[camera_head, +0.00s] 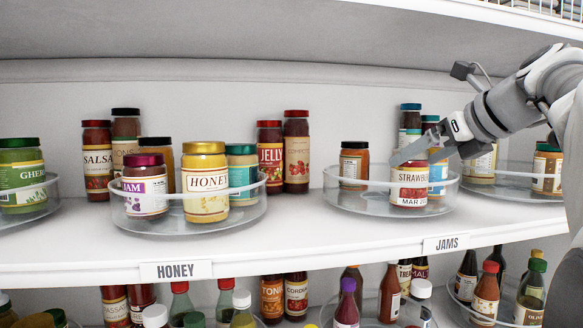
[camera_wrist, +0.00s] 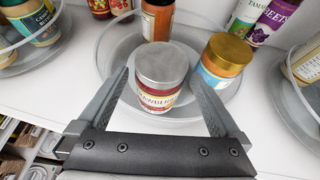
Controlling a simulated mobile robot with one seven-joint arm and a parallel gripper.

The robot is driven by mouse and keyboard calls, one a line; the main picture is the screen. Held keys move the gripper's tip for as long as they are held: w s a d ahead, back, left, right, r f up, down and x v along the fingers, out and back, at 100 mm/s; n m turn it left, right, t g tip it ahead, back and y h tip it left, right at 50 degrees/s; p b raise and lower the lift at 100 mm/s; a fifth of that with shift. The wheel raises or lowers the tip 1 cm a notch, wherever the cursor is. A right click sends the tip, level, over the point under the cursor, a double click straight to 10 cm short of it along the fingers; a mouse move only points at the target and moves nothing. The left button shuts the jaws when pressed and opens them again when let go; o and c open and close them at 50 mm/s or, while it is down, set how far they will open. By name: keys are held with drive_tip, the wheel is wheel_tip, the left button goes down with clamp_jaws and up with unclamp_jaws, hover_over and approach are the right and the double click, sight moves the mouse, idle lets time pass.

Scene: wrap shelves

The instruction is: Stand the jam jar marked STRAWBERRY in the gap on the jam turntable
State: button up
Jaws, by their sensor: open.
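The jam jar marked STRAWBERRY (camera_head: 409,188), with a red and cream label and a grey lid, stands upright at the front of the clear jam turntable (camera_head: 352,203). In the wrist view the jar (camera_wrist: 161,78) lies between the fingers of my gripper (camera_wrist: 160,92). My gripper (camera_head: 418,153) is open at the jar's lid, one finger on each side. I cannot tell whether the fingers touch it. The turntable's near rim passes in front of the jar in the head view.
Beside the jar on the turntable stand a blue-labelled jar with a gold lid (camera_wrist: 227,58) and an orange-brown jar (camera_head: 354,165). Tall jars (camera_head: 410,118) stand behind. The JAMS tag (camera_head: 446,244) is on the shelf edge.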

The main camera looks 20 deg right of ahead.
drive_tip(key=v, duration=0.6)
idle(0.3)
